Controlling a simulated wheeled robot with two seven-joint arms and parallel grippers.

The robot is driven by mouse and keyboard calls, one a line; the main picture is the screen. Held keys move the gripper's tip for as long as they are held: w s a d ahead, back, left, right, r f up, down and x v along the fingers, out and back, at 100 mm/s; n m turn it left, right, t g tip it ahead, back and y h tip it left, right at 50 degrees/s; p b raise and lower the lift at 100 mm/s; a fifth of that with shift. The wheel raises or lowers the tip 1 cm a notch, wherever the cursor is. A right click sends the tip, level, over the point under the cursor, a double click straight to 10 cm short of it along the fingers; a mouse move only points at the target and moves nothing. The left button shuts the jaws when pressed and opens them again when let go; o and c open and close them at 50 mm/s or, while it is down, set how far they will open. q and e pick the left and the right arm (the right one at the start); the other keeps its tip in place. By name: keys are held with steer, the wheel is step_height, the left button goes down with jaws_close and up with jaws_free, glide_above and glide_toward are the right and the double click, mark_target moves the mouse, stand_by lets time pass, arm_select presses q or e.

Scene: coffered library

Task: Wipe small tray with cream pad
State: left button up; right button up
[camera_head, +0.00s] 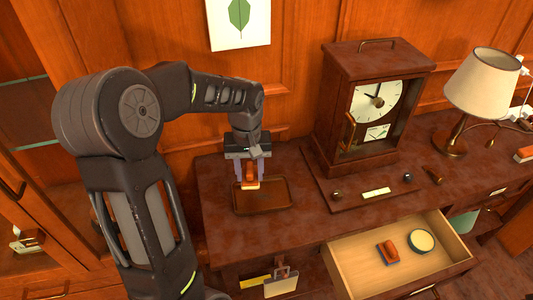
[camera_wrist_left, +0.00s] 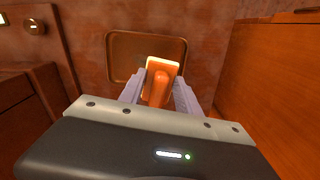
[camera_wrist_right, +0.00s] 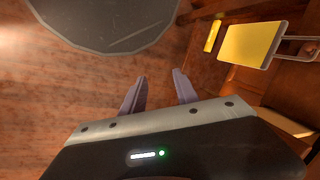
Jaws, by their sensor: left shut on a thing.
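The small tray (camera_head: 276,196) is brown with a low rim and lies on the dresser top at the left; it also shows in the left wrist view (camera_wrist_left: 120,62). The cream pad (camera_head: 250,186) has an orange handle on top. My left gripper (camera_head: 250,172) points down and is shut on the orange handle (camera_wrist_left: 161,88), with the pad over the tray. I cannot tell whether the pad touches the tray. My right gripper (camera_wrist_right: 155,90) is open and empty in the right wrist view, above a wooden floor.
A mantel clock (camera_head: 370,105) stands behind and right of the tray, with a lamp (camera_head: 482,85) farther right. An open drawer (camera_head: 345,268) in front holds a blue-based, orange-handled pad (camera_head: 388,252) and a round tin (camera_head: 421,241). A yellow plate (camera_wrist_right: 250,43) shows near the right gripper.

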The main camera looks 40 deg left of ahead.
arm_select(q)
steer(key=shift+s+r, duration=0.15)
steer(key=shift+s, duration=0.05)
